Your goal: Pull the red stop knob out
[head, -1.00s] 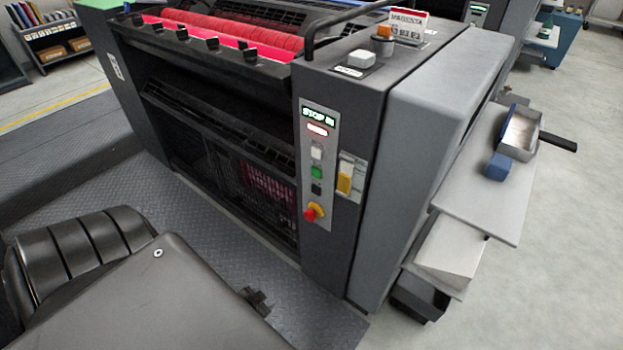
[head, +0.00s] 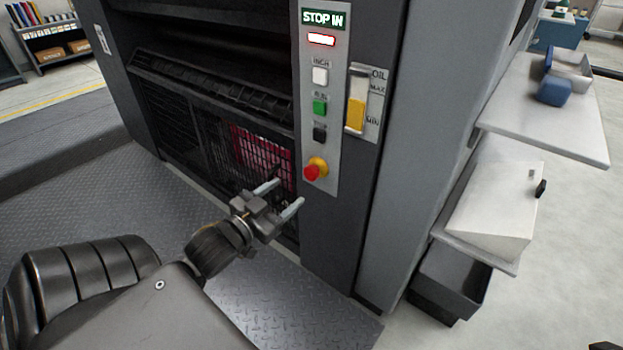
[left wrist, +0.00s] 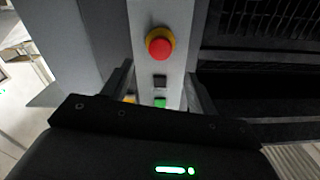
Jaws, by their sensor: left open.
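The red stop knob (head: 312,172) sits on a yellow collar at the bottom of the pale control strip (head: 329,62) on the dark press. A display above it reads "STOP IN". My left gripper (head: 284,195) is open and empty, to the lower left of the knob and apart from it. In the left wrist view the red knob (left wrist: 160,42) shows beyond the two open fingers (left wrist: 158,82), near the top of the picture. My right gripper is not seen.
White, green (head: 319,107) and black (head: 319,134) buttons stand above the knob. An oil gauge (head: 357,104) is to their right. A dark grille (head: 215,140) lies left of the strip. A side shelf (head: 550,115) juts out at the right.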

